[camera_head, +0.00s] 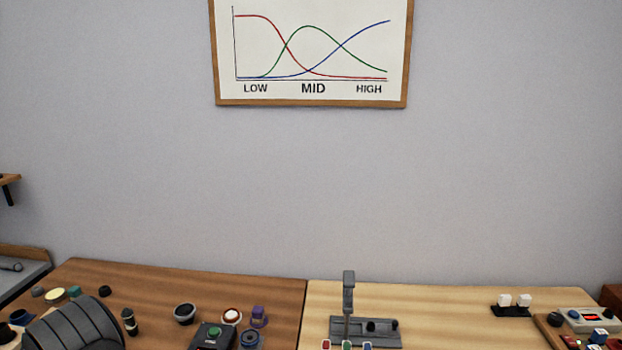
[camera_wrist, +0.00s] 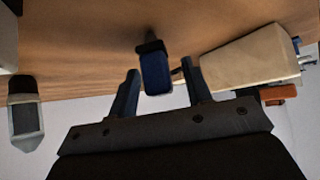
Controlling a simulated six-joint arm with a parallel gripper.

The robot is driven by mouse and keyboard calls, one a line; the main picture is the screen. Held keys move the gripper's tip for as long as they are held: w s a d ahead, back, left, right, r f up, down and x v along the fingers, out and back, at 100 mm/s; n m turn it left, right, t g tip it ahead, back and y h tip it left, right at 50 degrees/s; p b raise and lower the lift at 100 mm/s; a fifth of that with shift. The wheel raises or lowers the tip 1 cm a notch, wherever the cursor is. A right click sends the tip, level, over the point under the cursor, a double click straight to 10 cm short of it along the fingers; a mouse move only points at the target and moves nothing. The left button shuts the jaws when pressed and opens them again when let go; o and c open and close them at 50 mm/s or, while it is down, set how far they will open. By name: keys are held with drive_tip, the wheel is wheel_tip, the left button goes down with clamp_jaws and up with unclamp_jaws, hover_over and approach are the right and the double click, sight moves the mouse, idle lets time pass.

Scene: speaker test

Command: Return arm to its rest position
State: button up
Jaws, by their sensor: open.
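My gripper (camera_wrist: 160,72) shows in the wrist view with its two dark fingers apart. A blue block-like object with a dark end (camera_wrist: 156,74) appears in the gap between the fingertips, with space on both sides. I cannot tell how far beyond the fingers it is. My gripper cannot be made out in the head view.
The wrist view shows a wooden surface (camera_wrist: 90,60), a pale block (camera_wrist: 245,58) at right and a grey-tipped object (camera_wrist: 24,122) at left. In the head view, a grey stand (camera_head: 348,292), a black button box (camera_head: 212,336) and several small parts crowd the benches' front.

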drive_tip(key=v, duration=1.1)
drive_tip(key=x, duration=1.2)
drive_tip(key=shift+f, duration=0.15)
drive_tip(key=r, duration=0.5)
drive_tip(key=shift+w+d, duration=0.2)
drive_tip(key=shift+d, duration=0.1)
drive_tip(key=w+d+r+m+t+h, duration=0.1)
drive_tip(key=w+d+r, duration=0.4)
drive_tip(key=w+d, duration=0.35)
drive_tip(key=w+d+r+m+h, duration=0.1)
drive_tip(key=w+d+r, duration=0.3)
drive_tip(key=w+d, duration=0.45)
drive_tip(key=w+d+r+m+t, duration=0.1)
drive_tip(key=w+d+r, duration=0.4)
drive_tip(key=w+d, duration=0.35)
drive_tip(key=w+d+r+m+h, duration=0.1)
drive_tip(key=w+d+r, duration=0.2)
drive_tip(key=w+d, duration=0.4)
drive_tip(key=w+d+r+m+h, duration=0.1)
drive_tip(key=w+d+r, duration=0.3)
drive_tip(key=w+d, duration=0.4)
drive_tip(key=shift+d+r+m+h, duration=0.15)
drive_tip(key=shift+d+m+h, duration=0.45)
drive_tip(key=shift+d, duration=3.2)
